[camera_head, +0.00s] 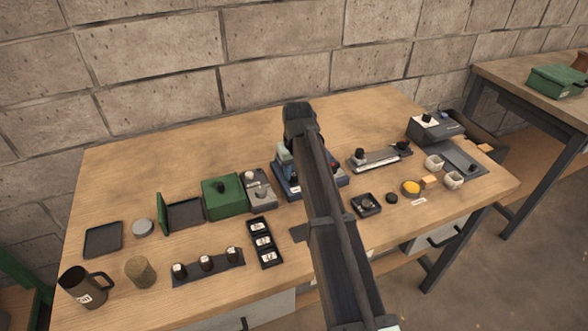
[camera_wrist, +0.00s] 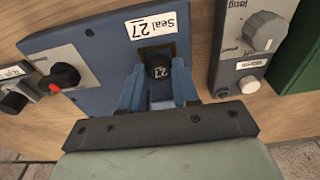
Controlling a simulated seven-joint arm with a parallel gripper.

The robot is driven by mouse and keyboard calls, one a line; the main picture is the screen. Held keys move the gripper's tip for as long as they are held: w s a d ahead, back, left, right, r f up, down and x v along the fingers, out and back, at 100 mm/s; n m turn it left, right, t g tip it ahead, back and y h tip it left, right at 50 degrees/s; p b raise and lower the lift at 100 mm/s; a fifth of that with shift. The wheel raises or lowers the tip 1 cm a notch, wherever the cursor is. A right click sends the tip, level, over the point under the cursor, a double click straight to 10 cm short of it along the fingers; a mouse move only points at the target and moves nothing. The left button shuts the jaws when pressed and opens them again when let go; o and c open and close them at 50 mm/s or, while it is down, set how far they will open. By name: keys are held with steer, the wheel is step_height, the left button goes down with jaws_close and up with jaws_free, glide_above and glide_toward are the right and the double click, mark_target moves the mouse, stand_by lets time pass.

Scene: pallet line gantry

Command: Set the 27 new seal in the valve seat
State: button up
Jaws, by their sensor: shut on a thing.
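A dark seal marked 27 (camera_wrist: 158,71) sits between the fingers of my gripper (camera_wrist: 158,88) in the wrist view. The gripper is shut on it. Both are over a blue fixture (camera_wrist: 95,42), by a square opening below a white label reading "Seal 27" (camera_wrist: 150,26). I cannot tell whether the seal is down in the seat or just above it. In the head view, the blue fixture (camera_head: 280,177) is partly hidden behind my arm, and the seal and fingertips cannot be made out.
The fixture carries a black knob with a red mark (camera_wrist: 64,76). A grey box with a dial (camera_wrist: 252,45) stands close on its right in the wrist view. In the head view, a green box (camera_head: 222,198), a three-cell black tray (camera_head: 263,241) and a dark rail with pegs (camera_head: 207,268) stand left.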

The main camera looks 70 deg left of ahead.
steer(key=shift+f, duration=0.15)
steer(key=o, duration=1.3)
steer(key=shift+r, duration=3.55)
